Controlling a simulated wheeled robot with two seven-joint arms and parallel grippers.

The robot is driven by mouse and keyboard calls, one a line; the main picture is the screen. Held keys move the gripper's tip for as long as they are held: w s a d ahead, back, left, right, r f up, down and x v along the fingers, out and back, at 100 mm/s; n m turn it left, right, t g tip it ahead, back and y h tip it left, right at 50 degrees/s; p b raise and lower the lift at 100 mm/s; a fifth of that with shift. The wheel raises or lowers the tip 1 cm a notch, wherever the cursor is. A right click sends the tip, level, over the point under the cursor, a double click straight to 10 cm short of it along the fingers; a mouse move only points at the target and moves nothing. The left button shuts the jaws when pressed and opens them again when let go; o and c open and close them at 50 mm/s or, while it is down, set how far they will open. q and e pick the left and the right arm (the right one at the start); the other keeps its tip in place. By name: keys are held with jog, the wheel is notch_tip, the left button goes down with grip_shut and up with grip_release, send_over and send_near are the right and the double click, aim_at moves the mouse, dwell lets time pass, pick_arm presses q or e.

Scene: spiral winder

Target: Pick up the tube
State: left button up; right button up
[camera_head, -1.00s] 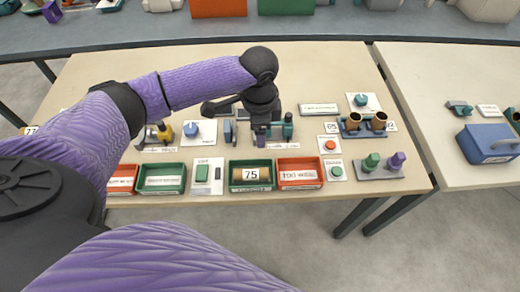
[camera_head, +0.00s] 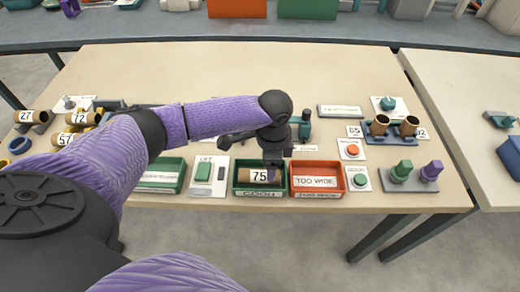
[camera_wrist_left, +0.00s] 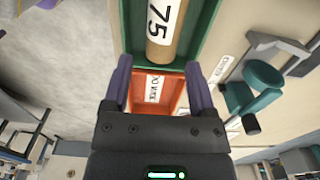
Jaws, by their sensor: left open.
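A brown cardboard tube (camera_head: 250,176) with a white label reading 75 lies in the green tray (camera_head: 260,194) near the table's front edge. In the left wrist view the tube (camera_wrist_left: 165,42) lies along the green tray (camera_wrist_left: 205,32), just beyond the fingertips. My left gripper (camera_head: 272,172) is over the tray's right part and overlaps the tube's right end in the head view. In the left wrist view its purple fingers (camera_wrist_left: 158,72) are apart with nothing between them. Whether the fingertips touch the tube I cannot tell. My right gripper is not in view.
A red tray (camera_head: 317,193) labelled TOO WIDE stands right beside the green one. A LIFT panel (camera_head: 203,172) is to its left. A teal device (camera_head: 304,127) stands close behind the gripper. Other tubes (camera_head: 379,125) stand in a blue holder on the right.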

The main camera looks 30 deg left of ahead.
aim_at(260, 177)
pick_arm(q)
jog(key=f, duration=0.2)
jog(key=f+b, duration=0.1)
jog(key=f, duration=0.1)
jog(key=f+b, duration=0.1)
jog(key=shift+w+f, duration=0.25)
jog(key=shift+f, duration=0.15)
jog(key=shift+r, duration=0.1)
grip_shut()
